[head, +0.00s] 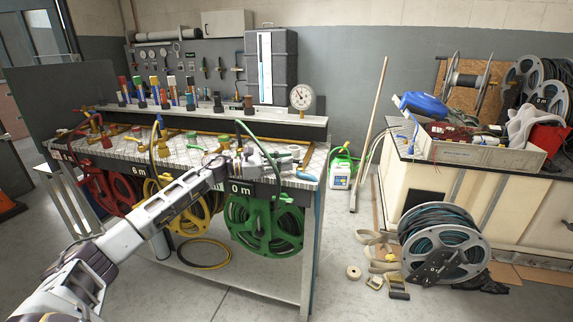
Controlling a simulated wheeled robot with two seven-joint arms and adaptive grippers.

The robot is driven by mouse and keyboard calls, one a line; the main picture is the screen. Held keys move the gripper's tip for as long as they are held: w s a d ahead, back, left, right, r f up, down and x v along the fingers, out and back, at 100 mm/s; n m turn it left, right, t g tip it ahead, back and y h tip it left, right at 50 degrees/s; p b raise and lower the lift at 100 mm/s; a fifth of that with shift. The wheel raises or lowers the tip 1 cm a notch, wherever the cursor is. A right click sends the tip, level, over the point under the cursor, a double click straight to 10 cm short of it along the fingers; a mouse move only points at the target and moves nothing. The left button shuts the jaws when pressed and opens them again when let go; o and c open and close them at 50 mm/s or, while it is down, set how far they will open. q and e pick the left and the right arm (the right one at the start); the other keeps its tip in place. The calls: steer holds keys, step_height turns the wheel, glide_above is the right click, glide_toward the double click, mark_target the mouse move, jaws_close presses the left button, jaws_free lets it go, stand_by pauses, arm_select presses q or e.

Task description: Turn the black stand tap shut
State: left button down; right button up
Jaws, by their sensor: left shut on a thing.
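My left arm reaches in from the lower left across the front of the bench. My left gripper (250,160) is at the bench's front right, above the green reel and its "0 m" label. It is shut on a small dark part there, apparently the black stand tap. The gripper hides most of that part, so I cannot tell which way its handle points. A green hose (262,145) arcs close beside the gripper. My right gripper is not in view.
Red (103,190), yellow (172,207) and green (265,225) hose reels hang under the bench front. Other taps and hoses stand left along the bench top. A pressure gauge (301,97) stands behind on the right.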

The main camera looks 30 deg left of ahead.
arm_select(q)
steer(key=shift+a, duration=0.1)
stand_by(0.3)
steer(key=c, duration=1.5)
jaws_free()
steer(key=shift+s, duration=0.1)
steer(key=shift+o, duration=0.2)
steer(key=shift+s+a, duration=0.1)
steer(key=shift+a, duration=0.05)
steer(key=v, duration=1.1)
steer(key=shift+s+a, duration=0.2)
steer(key=shift+s, duration=0.05)
